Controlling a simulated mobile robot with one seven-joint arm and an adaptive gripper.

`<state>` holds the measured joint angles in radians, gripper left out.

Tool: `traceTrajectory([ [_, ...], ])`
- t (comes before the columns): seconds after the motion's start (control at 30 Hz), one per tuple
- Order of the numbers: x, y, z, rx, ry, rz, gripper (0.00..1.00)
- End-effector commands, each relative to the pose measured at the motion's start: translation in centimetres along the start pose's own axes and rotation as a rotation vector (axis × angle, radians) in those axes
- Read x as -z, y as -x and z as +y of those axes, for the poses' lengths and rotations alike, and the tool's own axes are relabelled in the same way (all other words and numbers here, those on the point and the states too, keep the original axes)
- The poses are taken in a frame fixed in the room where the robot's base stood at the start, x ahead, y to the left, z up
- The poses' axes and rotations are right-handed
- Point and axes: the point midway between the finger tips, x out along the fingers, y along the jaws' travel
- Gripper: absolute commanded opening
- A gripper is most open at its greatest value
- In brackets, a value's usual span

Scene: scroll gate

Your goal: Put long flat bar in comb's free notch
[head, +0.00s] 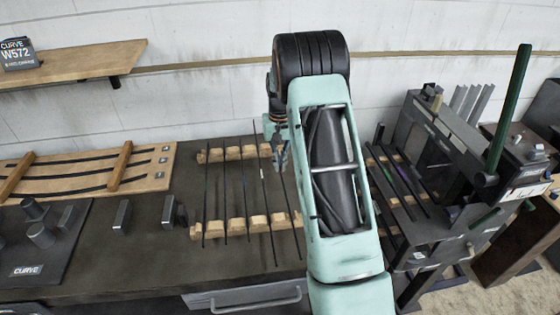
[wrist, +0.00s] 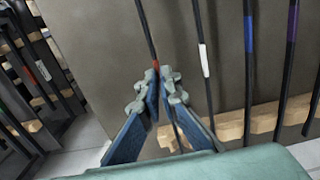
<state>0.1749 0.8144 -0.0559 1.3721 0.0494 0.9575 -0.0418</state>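My gripper (wrist: 162,76) points down at the table, with its fingers on either side of a thin dark bar with a red mark (wrist: 147,32). The fingertips are close to this bar; I cannot tell whether they press on it. In the head view my gripper (head: 279,152) is over the right end of a wooden comb, partly hidden by my arm. Several thin dark bars lie across the back comb (head: 235,153) and front comb (head: 236,226). In the wrist view a white-marked bar (wrist: 204,60) and a blue-marked bar (wrist: 249,45) lie right of the red-marked one.
A dark metal frame (head: 455,195) with another comb and bars stands right of my arm; a green post (head: 510,105) rises from it. Small grey blocks (head: 122,215) and a wooden board with dark strips (head: 85,172) are on the left. The table front is clear.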

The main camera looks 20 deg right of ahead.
Motion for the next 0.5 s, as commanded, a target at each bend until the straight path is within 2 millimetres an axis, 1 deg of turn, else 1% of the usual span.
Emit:
traceTrajectory([
  [0.03, 0.03, -0.55, 0.0, 0.0, 0.0, 0.001, 0.0],
  [0.13, 0.05, -0.95, 0.0, 0.0, 0.0, 0.001, 0.0],
  [0.5, 0.07, -1.04, 0.0, 0.0, 0.0, 0.002, 0.0],
])
